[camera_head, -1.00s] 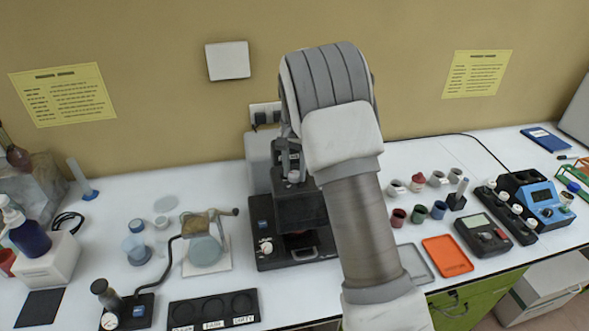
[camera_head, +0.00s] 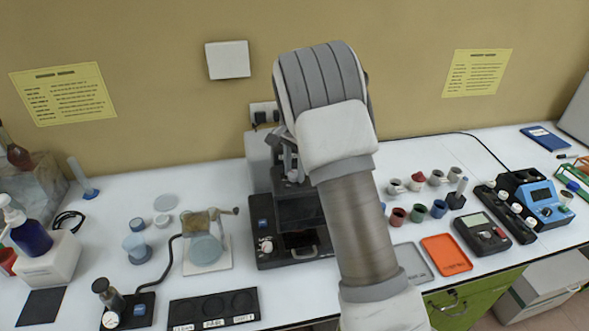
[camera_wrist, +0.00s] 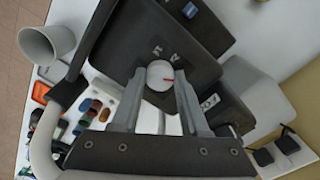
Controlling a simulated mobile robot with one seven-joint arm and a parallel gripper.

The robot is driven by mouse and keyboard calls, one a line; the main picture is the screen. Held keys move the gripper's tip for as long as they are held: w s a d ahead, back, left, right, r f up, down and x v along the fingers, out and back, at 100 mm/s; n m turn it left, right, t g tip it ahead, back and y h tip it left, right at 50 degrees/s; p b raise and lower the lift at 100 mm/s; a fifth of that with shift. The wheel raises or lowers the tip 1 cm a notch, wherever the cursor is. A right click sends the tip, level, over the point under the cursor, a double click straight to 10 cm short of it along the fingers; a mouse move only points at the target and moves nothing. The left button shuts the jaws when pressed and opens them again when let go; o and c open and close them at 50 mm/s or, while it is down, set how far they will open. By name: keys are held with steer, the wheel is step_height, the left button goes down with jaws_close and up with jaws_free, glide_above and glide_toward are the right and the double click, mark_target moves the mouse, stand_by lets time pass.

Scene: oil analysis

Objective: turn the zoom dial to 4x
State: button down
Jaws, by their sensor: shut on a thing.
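The zoom dial (camera_wrist: 160,76) is a round white knob with a red line, on a dark panel of the black instrument (camera_head: 296,212). In the wrist view its red line points right, and small pale marks too blurred to read lie just above it. My gripper (camera_wrist: 160,80) has one finger on each side of the dial and is shut on it. In the head view my arm covers part of the instrument's upper right side, and the dial is hard to make out there.
An orange tray (camera_head: 446,254) and a grey tray (camera_head: 412,262) lie right of the instrument, with several small cups behind them. A crank device (camera_head: 206,238) stands to the left. A mug-like cup (camera_wrist: 47,44) shows in the wrist view.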

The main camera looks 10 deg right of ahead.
mark_target(295, 173)
steer(key=shift+c, duration=2.1)
jaws_free()
step_height(295, 173, up, 18)
steer(key=shift+f+b, duration=0.25)
steer(key=shift+b, duration=0.05)
